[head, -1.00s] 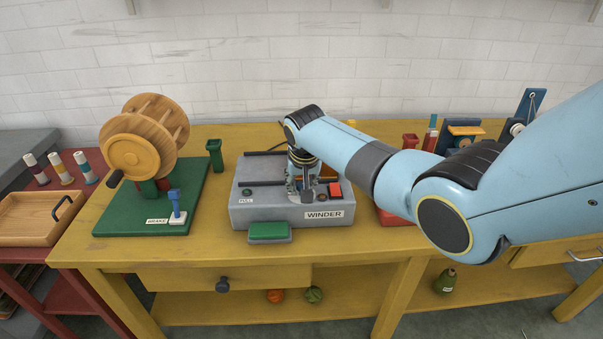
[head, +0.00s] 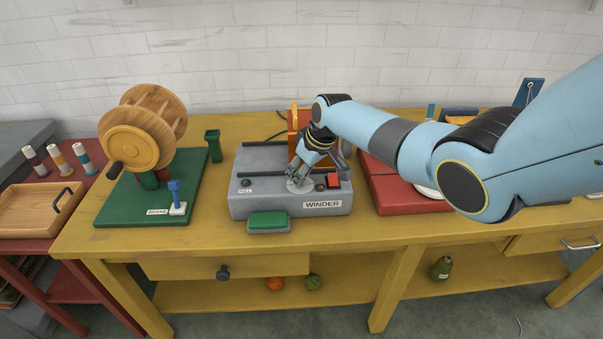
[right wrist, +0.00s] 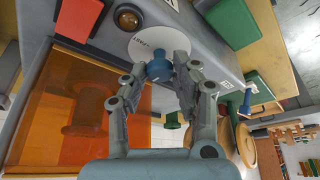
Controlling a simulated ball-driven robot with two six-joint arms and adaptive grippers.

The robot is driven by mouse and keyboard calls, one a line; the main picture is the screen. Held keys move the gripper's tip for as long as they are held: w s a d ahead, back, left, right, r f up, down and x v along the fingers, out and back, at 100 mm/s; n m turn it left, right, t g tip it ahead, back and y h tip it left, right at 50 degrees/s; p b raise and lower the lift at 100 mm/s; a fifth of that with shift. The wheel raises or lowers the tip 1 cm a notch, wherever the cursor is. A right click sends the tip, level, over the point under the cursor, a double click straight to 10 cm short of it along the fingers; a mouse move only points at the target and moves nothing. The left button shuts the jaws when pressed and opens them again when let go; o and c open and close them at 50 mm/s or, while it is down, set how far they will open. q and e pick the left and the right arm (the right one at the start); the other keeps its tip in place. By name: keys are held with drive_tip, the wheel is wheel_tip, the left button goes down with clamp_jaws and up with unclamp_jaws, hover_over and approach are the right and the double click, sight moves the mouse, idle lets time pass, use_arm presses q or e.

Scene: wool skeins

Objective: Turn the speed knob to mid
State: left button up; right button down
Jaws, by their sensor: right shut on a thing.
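The grey winder box (head: 240,208) stands on the yellow table, with a "WINDER" label on its front. On its top is a white dial disc (head: 297,188), which shows in the right wrist view (right wrist: 144,45) with small marks. The blue speed knob (right wrist: 159,70) sits at the disc's middle. My right gripper (head: 300,172) reaches down to the dial at a slant. In the right wrist view its fingers (right wrist: 161,74) are closed on both sides of the knob. In the head view the fingers mostly hide the knob. My left gripper is not in view.
Beside the dial are a red button (head: 333,181) and a small dark lamp (right wrist: 128,18). An orange panel (head: 297,122) stands behind. A green pad (head: 268,222) is at the box's front. A wooden drum (head: 140,140) on a green base stands left; a red box (head: 400,196) stands right.

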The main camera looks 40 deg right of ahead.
idle(0.3)
drive_tip(key=c, duration=1)
unclamp_jaws()
drive_tip(key=shift+c, duration=0.2)
drive_tip(key=v, duration=1.2)
